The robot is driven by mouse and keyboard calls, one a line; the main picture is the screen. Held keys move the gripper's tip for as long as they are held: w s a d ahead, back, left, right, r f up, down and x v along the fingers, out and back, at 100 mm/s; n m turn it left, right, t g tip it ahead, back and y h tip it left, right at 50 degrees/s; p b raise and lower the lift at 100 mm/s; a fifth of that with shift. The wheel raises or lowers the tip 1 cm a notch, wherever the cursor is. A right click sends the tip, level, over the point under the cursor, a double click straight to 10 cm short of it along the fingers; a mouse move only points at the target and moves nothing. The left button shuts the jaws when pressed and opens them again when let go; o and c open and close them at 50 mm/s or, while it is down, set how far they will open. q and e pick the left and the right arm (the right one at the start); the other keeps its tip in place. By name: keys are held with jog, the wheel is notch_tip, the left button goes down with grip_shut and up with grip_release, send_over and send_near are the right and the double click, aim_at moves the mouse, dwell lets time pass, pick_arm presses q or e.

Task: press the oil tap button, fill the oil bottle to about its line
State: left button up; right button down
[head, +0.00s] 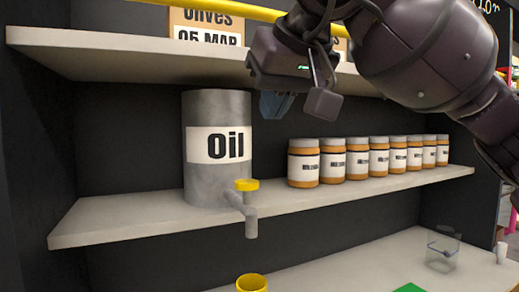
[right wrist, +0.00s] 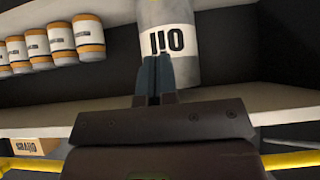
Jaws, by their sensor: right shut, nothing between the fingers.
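The grey oil drum (head: 217,180), labelled "Oil", stands on the middle shelf. Its yellow tap button (head: 247,185) sits on top of a grey spout (head: 251,222) that overhangs the shelf edge. A yellow round-rimmed thing (head: 252,283) is below the spout, cut off by the bottom edge; I cannot tell if it is the oil bottle. My right gripper (head: 274,104) is shut and empty, above and right of the tap, beside the drum. In the right wrist view its fingers (right wrist: 157,76) point toward the drum (right wrist: 168,43), which appears upside down. My left gripper is not in view.
Several orange-and-white jars (head: 380,160) line the middle shelf right of the drum. The upper shelf (head: 120,54) is close to my right wrist. A clear container (head: 442,252) stands on the lower surface at right, near something green (head: 409,288).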

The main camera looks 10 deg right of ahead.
send_over(248, 183)
jog(key=s, duration=0.2)
notch_tip(248, 183, down, 7)
jog(key=f, duration=0.3)
jog(key=shift+d+f, duration=0.2)
jog(key=shift+d, duration=0.15)
jog(key=shift+f, duration=0.25)
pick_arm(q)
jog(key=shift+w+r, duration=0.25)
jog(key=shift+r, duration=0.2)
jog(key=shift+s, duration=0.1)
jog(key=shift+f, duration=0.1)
